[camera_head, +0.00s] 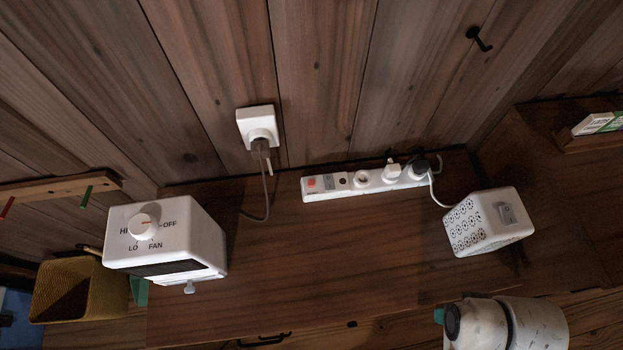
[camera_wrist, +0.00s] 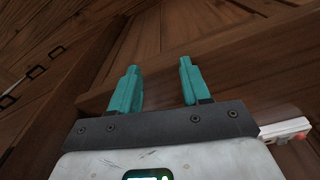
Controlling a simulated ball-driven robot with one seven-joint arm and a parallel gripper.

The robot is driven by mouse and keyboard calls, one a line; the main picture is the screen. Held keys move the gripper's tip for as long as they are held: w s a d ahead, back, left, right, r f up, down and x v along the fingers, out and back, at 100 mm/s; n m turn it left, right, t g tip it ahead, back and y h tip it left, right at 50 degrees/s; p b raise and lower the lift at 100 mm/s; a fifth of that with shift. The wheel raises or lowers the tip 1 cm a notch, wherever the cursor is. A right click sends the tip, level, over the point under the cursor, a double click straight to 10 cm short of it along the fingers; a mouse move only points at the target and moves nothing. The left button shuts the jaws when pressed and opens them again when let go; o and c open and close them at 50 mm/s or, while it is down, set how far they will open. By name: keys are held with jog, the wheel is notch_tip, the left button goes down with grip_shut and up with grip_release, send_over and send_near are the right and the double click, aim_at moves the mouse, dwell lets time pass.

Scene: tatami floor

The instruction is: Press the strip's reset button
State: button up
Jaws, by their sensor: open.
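A white power strip (camera_head: 370,183) lies on the wooden top near the wall. At its left end is a lit red-orange switch (camera_head: 311,183), with a small dark round button (camera_head: 343,180) to its right, probably the reset button. Two plugs sit toward its right end. A white piece with a red patch (camera_wrist: 286,129), likely the strip's end, shows at the right edge of the wrist view. My gripper (camera_wrist: 158,72) has its teal fingers apart with nothing between them. In the head view, only a teal bit shows beside my arm, low right and well apart from the strip.
A white heater (camera_head: 165,235) with a dial stands left of the strip. A white perforated box (camera_head: 488,222) stands right. A wall outlet (camera_head: 258,124) holds a plug, its cord (camera_head: 266,200) hanging onto the top. The wood before the strip is clear. A wicker basket (camera_head: 80,288) is lower left.

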grip_shut()
dwell(1.4)
